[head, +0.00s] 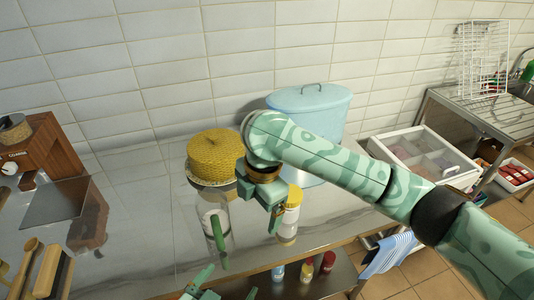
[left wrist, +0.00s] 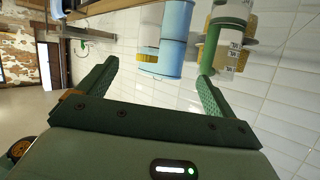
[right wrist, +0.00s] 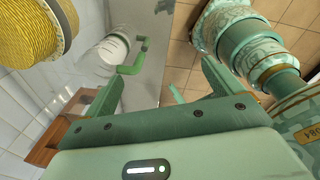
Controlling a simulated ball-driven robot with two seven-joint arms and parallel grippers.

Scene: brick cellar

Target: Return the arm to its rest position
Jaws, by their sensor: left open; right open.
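My right gripper (head: 258,208) hangs at the end of the patterned green arm in the head view, above the counter near a jar with a yellow cap (head: 293,196). Its two fingers are apart with nothing between them in the right wrist view (right wrist: 160,85). My left gripper (head: 228,283) is low in the head view, in front of the counter edge. Its fingers are spread and empty in the left wrist view (left wrist: 155,75). Most of the left arm is out of the head view.
A yellow woven item (head: 215,157) stands behind a clear jar with a green handle (head: 218,243). A light blue bin (head: 335,104) stands behind the right arm. Wooden utensils (head: 47,270) lie at left. A shelf with small bottles (head: 306,271) is below.

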